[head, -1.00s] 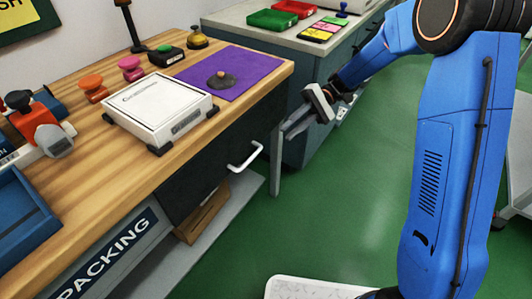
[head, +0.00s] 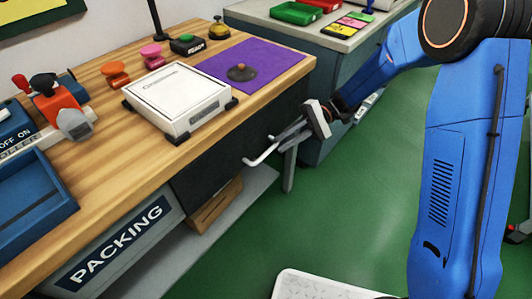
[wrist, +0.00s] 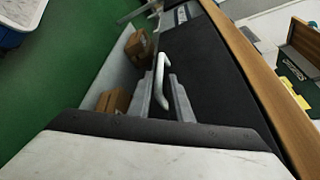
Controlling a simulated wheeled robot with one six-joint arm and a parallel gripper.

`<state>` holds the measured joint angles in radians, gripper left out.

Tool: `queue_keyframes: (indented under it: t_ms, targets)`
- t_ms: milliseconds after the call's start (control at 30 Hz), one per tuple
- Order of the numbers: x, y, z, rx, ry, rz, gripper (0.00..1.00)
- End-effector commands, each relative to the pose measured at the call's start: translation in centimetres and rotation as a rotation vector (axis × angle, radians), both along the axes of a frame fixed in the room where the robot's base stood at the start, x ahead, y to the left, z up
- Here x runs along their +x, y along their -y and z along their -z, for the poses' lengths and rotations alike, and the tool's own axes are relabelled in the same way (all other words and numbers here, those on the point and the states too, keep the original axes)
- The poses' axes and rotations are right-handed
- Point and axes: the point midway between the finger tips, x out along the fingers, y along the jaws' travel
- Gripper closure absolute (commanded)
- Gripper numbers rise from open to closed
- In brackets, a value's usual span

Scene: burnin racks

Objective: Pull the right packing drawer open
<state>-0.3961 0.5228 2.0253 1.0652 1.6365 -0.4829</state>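The right packing drawer (head: 215,160) has a dark front under the wooden bench top and looks closed. Its white bar handle (head: 258,157) sticks out at the right; in the wrist view the handle (wrist: 160,78) runs lengthwise in front of the dark drawer front (wrist: 215,75). My gripper (head: 279,138) is at the handle's right end in the head view. In the wrist view my gripper (wrist: 161,86) is open, with one finger on each side of the handle. The left finger is close to the bar; a dark gap shows on the right. I cannot tell if either touches.
The bench top (head: 110,165) holds a white box (head: 178,97), a purple mat (head: 265,65) and several stamps. Cardboard boxes (head: 215,206) stand on the shelf below. A grey bench (head: 330,35) stands behind. The green floor (head: 340,220) is clear in front.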

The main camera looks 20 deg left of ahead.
Motion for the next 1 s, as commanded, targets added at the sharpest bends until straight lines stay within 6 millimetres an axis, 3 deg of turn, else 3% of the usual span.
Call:
queue_keyframes:
  t_ms: [200,400,867,933,1000]
  targets:
    - [-2.9,-2.4,0.8,-0.002,-0.001,-0.002,0.81]
    - [-4.6,-3.9,1.4,-0.001,-0.001,-0.001,0.81]
    - [-5.3,-4.5,1.6,-0.001,0.0,0.001,0.81]
    - [-5.3,-4.5,1.6,-0.001,0.0,0.001,0.98]
    - [-5.3,-4.5,1.6,-0.001,0.0,0.001,1.0]
